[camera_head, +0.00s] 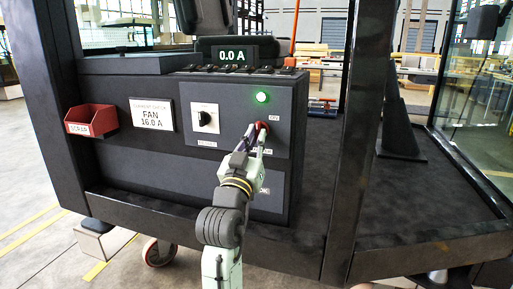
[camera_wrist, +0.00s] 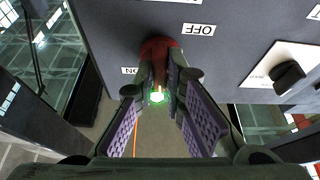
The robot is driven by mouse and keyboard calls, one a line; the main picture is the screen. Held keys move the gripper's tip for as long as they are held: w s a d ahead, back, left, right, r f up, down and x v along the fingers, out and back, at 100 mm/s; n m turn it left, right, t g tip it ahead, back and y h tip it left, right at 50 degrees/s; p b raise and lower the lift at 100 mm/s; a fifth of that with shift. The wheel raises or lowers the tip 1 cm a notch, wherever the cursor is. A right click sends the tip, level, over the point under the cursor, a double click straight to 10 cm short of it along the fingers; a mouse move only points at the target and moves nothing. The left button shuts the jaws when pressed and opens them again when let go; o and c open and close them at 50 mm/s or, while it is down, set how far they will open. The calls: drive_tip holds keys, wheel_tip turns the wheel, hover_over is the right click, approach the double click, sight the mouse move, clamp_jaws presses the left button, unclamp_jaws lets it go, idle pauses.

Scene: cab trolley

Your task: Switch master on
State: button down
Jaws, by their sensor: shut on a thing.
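The red master switch (camera_head: 262,127) sits on the grey panel at the right of the dark cabinet. In the wrist view its red round base (camera_wrist: 158,44) shows, with an ON label (camera_wrist: 129,70) on one side and an OFF label (camera_wrist: 199,30) on the other. My gripper (camera_head: 257,139) is shut on the switch, with its purple-padded fingers (camera_wrist: 160,88) on both sides of the handle. The fingers hide much of the handle, so I cannot tell its exact angle. A green lamp (camera_head: 262,97) above the switch is lit.
A display (camera_head: 234,55) on top reads 0.0 A. A black rotary knob (camera_head: 204,118) is left of the switch, with a FAN 16.0 A card (camera_head: 152,115) and a red SCRAP bin (camera_head: 91,120) further left. A dark post (camera_head: 362,130) stands close to the right of my arm.

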drive_tip(key=shift+a+r+m+b, duration=0.1)
drive_tip(key=shift+m+b, duration=0.2)
drive_tip(key=shift+m, duration=0.3)
drive_tip(key=c, duration=1.7)
unclamp_jaws()
drive_tip(key=shift+o, duration=0.2)
drive_tip(key=shift+s, duration=0.1)
drive_tip(key=v, duration=1.2)
drive_tip(key=shift+a, duration=0.1)
